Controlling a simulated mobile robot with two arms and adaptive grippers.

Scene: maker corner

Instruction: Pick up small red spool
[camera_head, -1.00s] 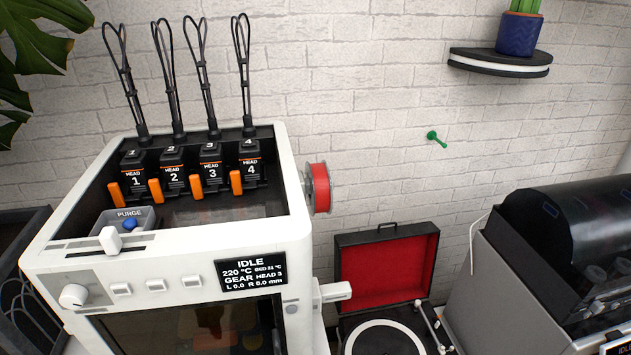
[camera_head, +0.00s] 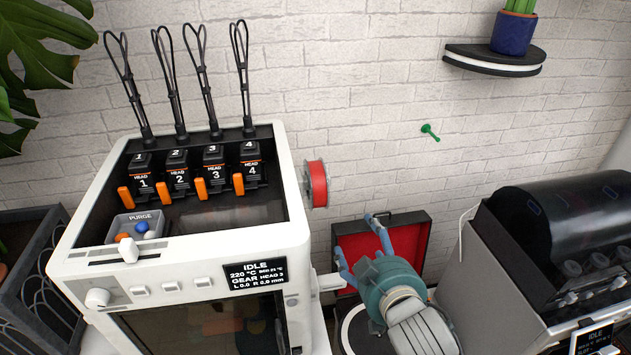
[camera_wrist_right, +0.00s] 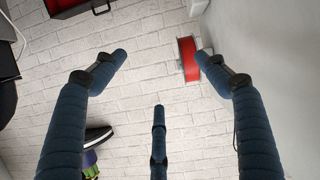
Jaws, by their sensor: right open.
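The small red spool (camera_head: 317,184) has pale flanges and is mounted on the right side of the white printer (camera_head: 180,250) in the head view. In the right wrist view the red spool (camera_wrist_right: 188,59) shows beyond the fingers, close to the tip of the right-hand finger. My right gripper (camera_head: 357,247) is open and empty, below and to the right of the spool, in front of the record player. Its blue fingers are spread wide in the right wrist view (camera_wrist_right: 160,75). I cannot see my left gripper.
A record player case (camera_head: 412,232) with a red lining stands open beside the printer. A grey machine with a dark cover (camera_head: 560,225) stands at the right. A green peg (camera_head: 430,131) and a shelf (camera_head: 494,60) are on the brick wall. The wall area right of the spool is clear.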

